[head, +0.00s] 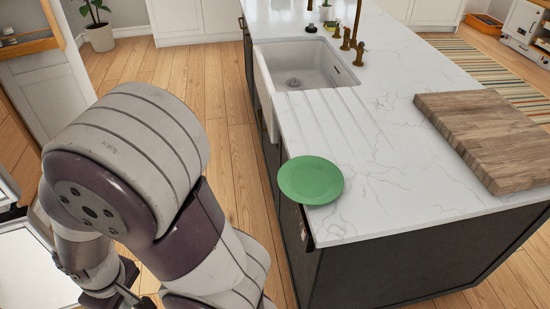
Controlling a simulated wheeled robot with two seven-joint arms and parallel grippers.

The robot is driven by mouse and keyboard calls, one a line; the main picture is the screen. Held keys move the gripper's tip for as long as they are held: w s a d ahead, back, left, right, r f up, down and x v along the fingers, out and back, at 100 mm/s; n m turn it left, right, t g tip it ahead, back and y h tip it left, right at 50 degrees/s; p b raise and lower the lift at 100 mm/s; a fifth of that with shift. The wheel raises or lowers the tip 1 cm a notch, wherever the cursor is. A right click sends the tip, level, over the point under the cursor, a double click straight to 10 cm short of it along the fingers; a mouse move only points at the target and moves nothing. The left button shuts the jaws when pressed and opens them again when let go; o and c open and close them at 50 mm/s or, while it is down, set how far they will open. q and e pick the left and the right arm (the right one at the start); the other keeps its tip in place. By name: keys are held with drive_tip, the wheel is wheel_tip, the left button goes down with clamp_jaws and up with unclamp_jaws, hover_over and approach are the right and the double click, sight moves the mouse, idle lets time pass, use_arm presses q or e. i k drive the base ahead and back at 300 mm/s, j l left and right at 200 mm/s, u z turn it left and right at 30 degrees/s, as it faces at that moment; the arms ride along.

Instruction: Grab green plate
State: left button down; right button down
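The green plate (311,180) lies flat on the near left corner of the white marble countertop (400,215). Its left rim sticks out slightly past the counter's edge. My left arm fills the left side of the head view, bent, with its lower end to the left of the island and well apart from the plate. Dark parts of my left gripper (122,292) show at the bottom edge, partly cut off. Whether its fingers are open or shut is unclear. My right gripper is not in view.
A white sink (300,72) with brass taps is set in the counter beyond the plate. A thick wooden cutting board (489,135) lies at the right. Wooden floor (228,140) runs free along the island's left side. A potted plant (99,30) stands far left.

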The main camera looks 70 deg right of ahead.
sight(307, 180)
drive_tip(key=i+z, duration=0.15)
drive_tip(key=z, duration=0.3)
drive_tip(key=i+z, duration=0.2)
drive_tip(key=z, duration=0.2)
drive_tip(key=i+z, duration=0.15)
drive_tip(key=z, duration=0.3)
drive_tip(key=i+z, duration=0.15)
drive_tip(key=z, duration=0.25)
drive_tip(key=i+j+z, duration=0.1)
drive_tip(key=z, duration=0.35)
drive_tip(key=i+j+z, duration=0.15)
drive_tip(key=z, duration=0.3)
drive_tip(key=i+j+z, duration=0.2)
drive_tip(key=z, duration=0.2)
drive_tip(key=i+j+z, duration=0.2)
drive_tip(key=z, duration=0.25)
drive_tip(key=i+j+z, duration=0.1)
drive_tip(key=j+z, duration=0.35)
drive_tip(key=i+j+z, duration=0.1)
drive_tip(key=j+z, duration=0.15)
drive_tip(key=z, duration=0.2)
drive_tip(key=j+z, duration=0.4)
drive_tip(key=k+j+z, duration=0.1)
drive_tip(key=j+z, duration=0.2)
drive_tip(key=j, duration=0.35)
